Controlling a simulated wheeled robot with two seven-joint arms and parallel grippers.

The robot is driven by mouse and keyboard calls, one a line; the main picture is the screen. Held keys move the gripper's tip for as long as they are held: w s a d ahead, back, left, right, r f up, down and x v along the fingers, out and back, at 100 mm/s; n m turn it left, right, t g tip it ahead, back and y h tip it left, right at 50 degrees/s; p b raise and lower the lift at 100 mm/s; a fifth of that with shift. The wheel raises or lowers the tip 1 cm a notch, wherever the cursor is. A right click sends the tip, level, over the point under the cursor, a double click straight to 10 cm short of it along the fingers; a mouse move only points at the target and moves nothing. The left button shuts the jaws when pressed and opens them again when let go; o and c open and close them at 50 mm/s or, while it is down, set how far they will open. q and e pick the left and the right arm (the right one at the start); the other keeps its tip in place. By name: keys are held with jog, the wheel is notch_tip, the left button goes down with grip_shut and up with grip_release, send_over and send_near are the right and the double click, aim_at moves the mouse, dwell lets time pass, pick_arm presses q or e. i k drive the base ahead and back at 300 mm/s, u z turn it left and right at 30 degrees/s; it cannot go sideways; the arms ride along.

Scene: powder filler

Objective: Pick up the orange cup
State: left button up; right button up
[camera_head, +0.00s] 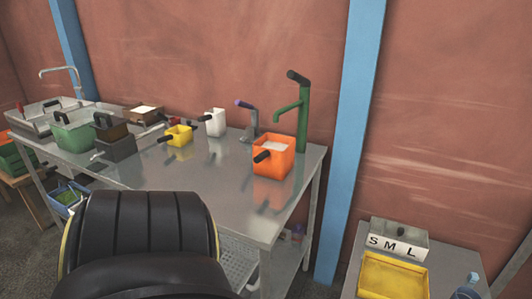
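The orange cup (281,162) is a square container with a black handle pointing left. It stands upright near the right end of the metal table (165,180), with something white inside it. Neither of my grippers is in view, and nothing is seen touching the cup.
A green tap-like post (303,120) stands just behind the cup, with a smaller grey stand (251,128) to its left. A white cup (216,122) and a yellow cup (180,134) are farther left. The table's front right is clear. A yellow tray (392,278) sits on another table at right.

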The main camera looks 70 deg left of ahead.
aim_at(274, 155)
jog(key=u, duration=0.95)
jog(key=i, duration=0.85)
jog(key=u, duration=0.95)
